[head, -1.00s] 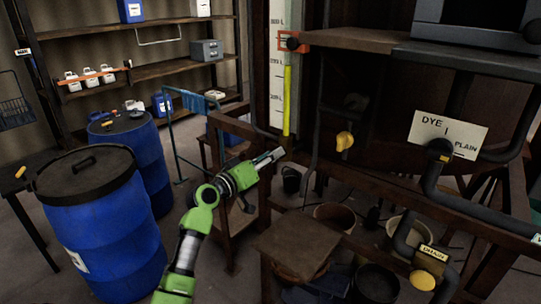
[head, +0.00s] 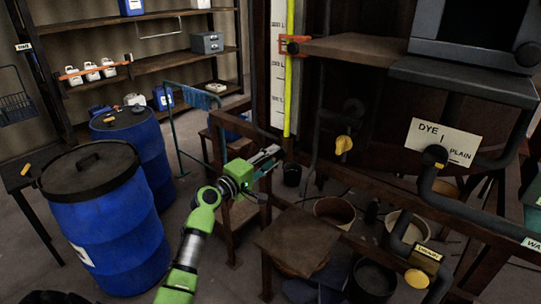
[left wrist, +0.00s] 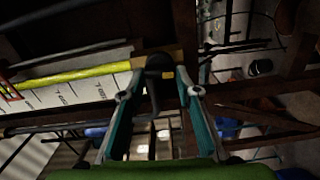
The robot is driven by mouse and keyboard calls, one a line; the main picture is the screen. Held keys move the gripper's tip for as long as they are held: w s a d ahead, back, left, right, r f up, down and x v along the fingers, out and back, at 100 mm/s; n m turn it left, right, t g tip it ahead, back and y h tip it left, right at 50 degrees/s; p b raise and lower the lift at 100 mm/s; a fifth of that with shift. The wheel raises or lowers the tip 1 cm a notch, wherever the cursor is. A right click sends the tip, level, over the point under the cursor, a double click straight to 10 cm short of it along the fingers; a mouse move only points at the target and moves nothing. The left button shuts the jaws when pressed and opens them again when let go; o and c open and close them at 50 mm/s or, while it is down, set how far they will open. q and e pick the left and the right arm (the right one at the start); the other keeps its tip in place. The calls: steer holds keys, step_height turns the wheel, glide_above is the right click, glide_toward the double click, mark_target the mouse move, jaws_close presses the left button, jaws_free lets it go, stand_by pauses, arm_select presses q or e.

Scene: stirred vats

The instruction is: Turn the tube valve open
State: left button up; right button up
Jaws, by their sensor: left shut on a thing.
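A yellow-filled sight tube (head: 289,90) stands upright against a white scale board (head: 277,95). In the left wrist view the yellow tube (left wrist: 75,76) ends at a brass-coloured fitting, the tube valve, with a dark handle (left wrist: 157,68). My left gripper (head: 277,151) is at the tube's foot. In the head view the gripper largely hides the valve. My right gripper is not in view.
An orange bracket (head: 294,45) sits on the tube beside a wooden shelf (head: 350,49). A DYE/PLAIN plate (head: 444,141), dark pipes and yellow knobs are to the right. Blue drums (head: 110,220) stand at left. Buckets (head: 334,211) and a wooden stool (head: 300,240) are below.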

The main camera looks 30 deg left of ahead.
arm_select(q)
steer(key=shift+f+n, duration=0.1)
steer(key=shift+n, duration=0.4)
steer(key=o, duration=1.1)
steer(key=s, duration=1.2)
steer(key=shift+a, duration=0.45)
